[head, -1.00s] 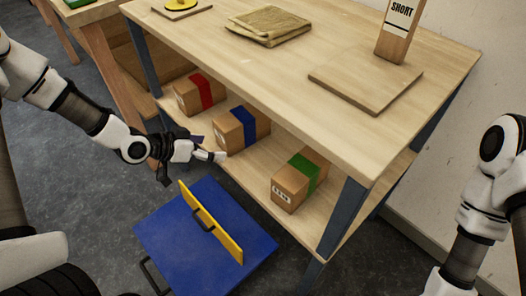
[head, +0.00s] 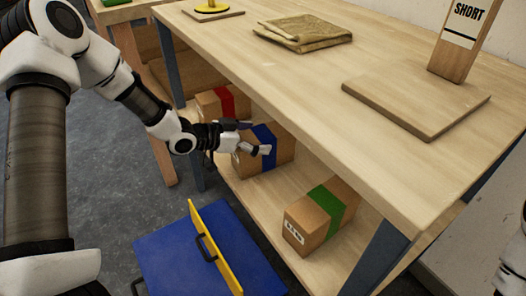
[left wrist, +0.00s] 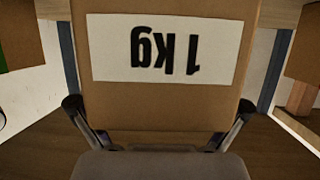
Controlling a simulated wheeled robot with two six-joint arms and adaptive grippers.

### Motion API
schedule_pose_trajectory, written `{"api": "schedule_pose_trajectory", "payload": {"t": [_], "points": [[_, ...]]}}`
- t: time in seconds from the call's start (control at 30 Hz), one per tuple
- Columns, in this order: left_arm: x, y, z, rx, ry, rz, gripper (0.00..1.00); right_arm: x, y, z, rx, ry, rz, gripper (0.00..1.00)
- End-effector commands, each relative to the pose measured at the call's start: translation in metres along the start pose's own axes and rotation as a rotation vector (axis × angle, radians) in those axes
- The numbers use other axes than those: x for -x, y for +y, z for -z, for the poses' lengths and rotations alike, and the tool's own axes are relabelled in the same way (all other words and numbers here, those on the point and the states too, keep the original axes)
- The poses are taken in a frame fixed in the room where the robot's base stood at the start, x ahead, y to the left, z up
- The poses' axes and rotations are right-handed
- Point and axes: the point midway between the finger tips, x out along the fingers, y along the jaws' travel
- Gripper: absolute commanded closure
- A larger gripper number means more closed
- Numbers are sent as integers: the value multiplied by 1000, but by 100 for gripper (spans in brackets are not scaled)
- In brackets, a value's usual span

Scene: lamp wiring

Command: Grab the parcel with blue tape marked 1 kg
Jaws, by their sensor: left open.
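The parcel with blue tape (head: 266,146) sits on the lower shelf between the other two parcels. In the left wrist view its end face (left wrist: 160,105) fills the middle and carries a white label (left wrist: 162,50) reading "1 kg", upside down. My left gripper (head: 252,138) is open at the parcel's near end. In the left wrist view its two fingertips (left wrist: 159,105) are on either side of the box's lower part; I cannot tell whether they touch it. My right gripper is not in view; only part of my right arm shows at the right edge.
A red-taped parcel (head: 222,102) and a green-taped parcel (head: 320,214) stand on the same shelf (head: 262,206). The tabletop (head: 300,75) overhangs them. A blue cart with a yellow upright panel (head: 213,246) stands on the floor in front.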

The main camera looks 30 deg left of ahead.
Motion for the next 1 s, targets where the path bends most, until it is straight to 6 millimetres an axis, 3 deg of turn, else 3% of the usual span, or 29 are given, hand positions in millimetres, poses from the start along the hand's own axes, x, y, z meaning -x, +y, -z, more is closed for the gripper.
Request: {"api": "schedule_pose_trajectory", "payload": {"t": [0.07,0.3,0.33,0.67,1.0], "points": [[0,0,0,0,0,0,4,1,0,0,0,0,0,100],[0,0,0,0,-1,0,89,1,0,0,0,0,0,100],[0,0,0,1,-1,0,92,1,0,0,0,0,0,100],[2,0,3,0,0,0,92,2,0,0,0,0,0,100],[13,0,31,0,3,1,92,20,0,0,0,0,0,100]]}}
